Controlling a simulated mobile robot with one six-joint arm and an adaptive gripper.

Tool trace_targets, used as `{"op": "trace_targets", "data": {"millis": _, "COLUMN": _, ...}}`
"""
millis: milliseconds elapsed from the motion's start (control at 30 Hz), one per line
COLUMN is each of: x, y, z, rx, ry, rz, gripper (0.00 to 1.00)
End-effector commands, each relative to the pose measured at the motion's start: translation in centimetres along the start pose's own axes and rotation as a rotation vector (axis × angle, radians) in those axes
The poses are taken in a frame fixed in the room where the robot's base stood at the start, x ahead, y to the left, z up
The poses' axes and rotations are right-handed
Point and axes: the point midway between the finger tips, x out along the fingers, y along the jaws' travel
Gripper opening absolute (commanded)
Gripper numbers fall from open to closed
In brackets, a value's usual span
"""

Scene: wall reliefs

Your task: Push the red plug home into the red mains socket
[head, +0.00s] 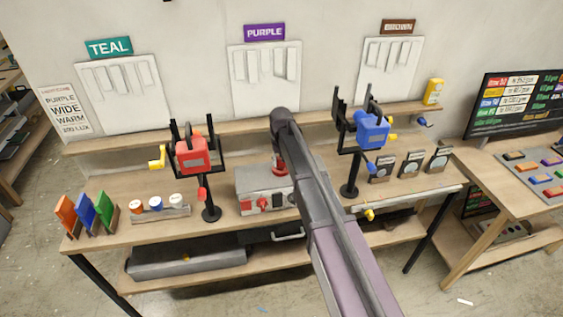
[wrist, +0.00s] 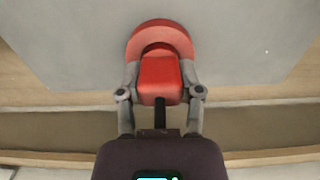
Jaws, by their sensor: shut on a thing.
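In the wrist view my gripper (wrist: 160,85) is shut on the red plug (wrist: 158,72), with a finger on each side of it. A short dark piece trails from the plug back towards the palm. The round red socket (wrist: 160,27) sits on a grey surface directly ahead of the plug. The plug's front overlaps the socket's lower part in this view, and I cannot tell how deep it sits. In the head view a red round part (head: 279,166) shows beside my arm at the grey box. My arm hides the gripper and plug there.
The grey box (head: 243,181) stands mid-bench with red controls (head: 262,202) on its front. A red device (head: 191,154) on a stand is left of it, and a blue device (head: 372,130) on a stand is right. Coloured cards and small pots occupy the bench's left end.

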Motion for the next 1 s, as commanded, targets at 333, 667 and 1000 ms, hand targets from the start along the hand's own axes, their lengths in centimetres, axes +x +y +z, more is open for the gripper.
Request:
{"op": "trace_targets", "data": {"millis": 333, "x": 0.72, "y": 0.00, "z": 0.06, "rx": 0.000, "ry": -0.001, "rz": 0.000, "gripper": 0.01}}
{"op": "trace_targets", "data": {"millis": 667, "x": 0.63, "y": 0.02, "z": 0.04, "rx": 0.000, "ry": -0.001, "rz": 0.000, "gripper": 0.87}}
{"op": "trace_targets", "data": {"millis": 1000, "x": 0.49, "y": 0.04, "z": 0.02, "rx": 0.001, "ry": 0.000, "rz": 0.000, "gripper": 0.87}}
